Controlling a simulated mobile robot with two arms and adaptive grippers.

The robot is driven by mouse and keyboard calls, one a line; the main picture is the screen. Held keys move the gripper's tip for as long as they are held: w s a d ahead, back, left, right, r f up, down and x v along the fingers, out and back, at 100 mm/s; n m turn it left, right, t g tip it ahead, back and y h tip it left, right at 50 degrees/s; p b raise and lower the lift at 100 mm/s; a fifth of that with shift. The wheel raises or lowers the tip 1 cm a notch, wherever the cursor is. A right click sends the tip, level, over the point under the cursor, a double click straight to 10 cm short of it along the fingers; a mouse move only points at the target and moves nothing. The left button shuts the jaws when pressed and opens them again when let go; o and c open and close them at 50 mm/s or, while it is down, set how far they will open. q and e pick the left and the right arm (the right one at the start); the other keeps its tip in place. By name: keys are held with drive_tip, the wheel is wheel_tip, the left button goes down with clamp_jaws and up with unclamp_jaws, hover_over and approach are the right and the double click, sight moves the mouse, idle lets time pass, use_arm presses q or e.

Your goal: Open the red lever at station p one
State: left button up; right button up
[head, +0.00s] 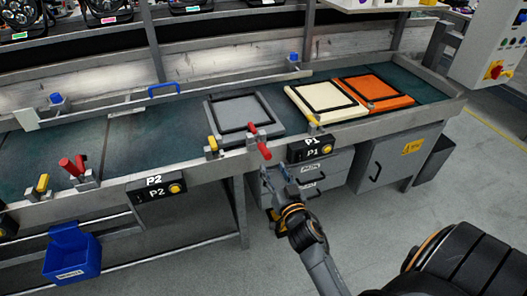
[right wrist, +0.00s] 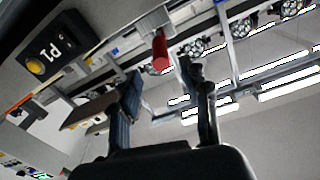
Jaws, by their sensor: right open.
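The red lever (head: 258,140) at station P1 sticks out over the front edge of the bench, just left of the black P1 box (head: 312,148). It slants down to the right, toward me. My right gripper (head: 274,172) is open and empty, just below the lever's free end in the head view. In the right wrist view, the red lever (right wrist: 160,53) shows beyond the gap between the open fingers (right wrist: 163,80), apart from them. The P1 box (right wrist: 48,55) is at the upper left there. My left gripper is not in view.
A grey frame (head: 270,103), a cream frame (head: 297,98) and an orange frame (head: 401,101) lie on the bench. Yellow clamps (head: 212,145) stand along its edge. The P2 box (head: 156,187) and another red lever (head: 70,166) are left. Open floor lies in front.

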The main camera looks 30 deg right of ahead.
sight(265, 152)
drive_tip(key=b+x, duration=0.1)
drive_tip(key=x, duration=0.8)
clamp_jaws()
